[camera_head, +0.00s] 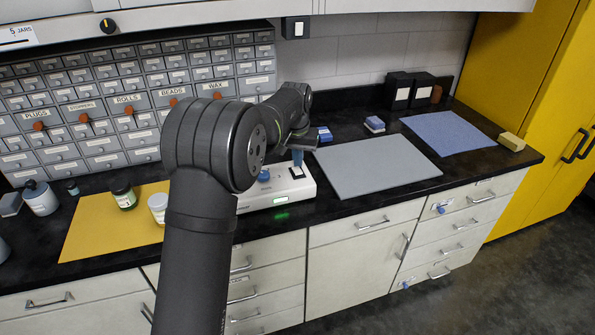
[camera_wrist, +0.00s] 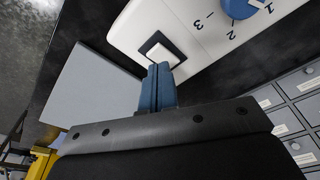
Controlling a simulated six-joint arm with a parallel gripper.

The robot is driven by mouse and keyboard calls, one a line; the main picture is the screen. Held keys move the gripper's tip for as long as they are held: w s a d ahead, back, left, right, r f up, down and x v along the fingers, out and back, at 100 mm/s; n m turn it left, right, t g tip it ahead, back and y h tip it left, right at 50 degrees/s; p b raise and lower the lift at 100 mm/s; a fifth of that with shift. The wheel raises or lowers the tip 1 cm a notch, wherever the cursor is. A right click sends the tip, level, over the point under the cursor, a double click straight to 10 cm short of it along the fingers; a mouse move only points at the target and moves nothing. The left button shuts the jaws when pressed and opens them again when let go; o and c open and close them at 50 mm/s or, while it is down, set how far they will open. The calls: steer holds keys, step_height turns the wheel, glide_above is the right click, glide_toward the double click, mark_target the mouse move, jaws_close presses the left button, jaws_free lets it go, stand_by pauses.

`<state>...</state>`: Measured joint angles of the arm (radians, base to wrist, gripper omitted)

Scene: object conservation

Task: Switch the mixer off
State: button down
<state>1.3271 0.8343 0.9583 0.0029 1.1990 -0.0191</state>
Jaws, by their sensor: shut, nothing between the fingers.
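The mixer (camera_head: 304,187) is a low white box on the black counter, with a lit green display (camera_head: 281,215) on its front. Its blue dial (camera_head: 264,175) also shows at the top of the wrist view (camera_wrist: 238,8), beside printed numbers. A white rocker switch (camera_wrist: 162,48) in a black frame sits on the mixer's top. My gripper (camera_head: 298,160) is shut and empty, its blue fingers pointing down at the switch. In the wrist view the fingertips (camera_wrist: 159,68) overlap the switch's near edge; I cannot tell whether they touch it. My arm hides part of the mixer.
A grey mat (camera_head: 375,165) lies right of the mixer, with a blue mat (camera_head: 448,133) beyond. A yellow mat (camera_head: 100,225) with jars (camera_head: 124,196) is on the left. Labelled drawers (camera_head: 135,100) stand behind.

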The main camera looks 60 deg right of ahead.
mark_target(298, 172)
steer(key=shift+f, duration=1.1)
stand_by(1.0)
steer(key=shift+r, duration=3.55)
steer(key=shift+f, duration=3.55)
steer(key=shift+r, duration=0.15)
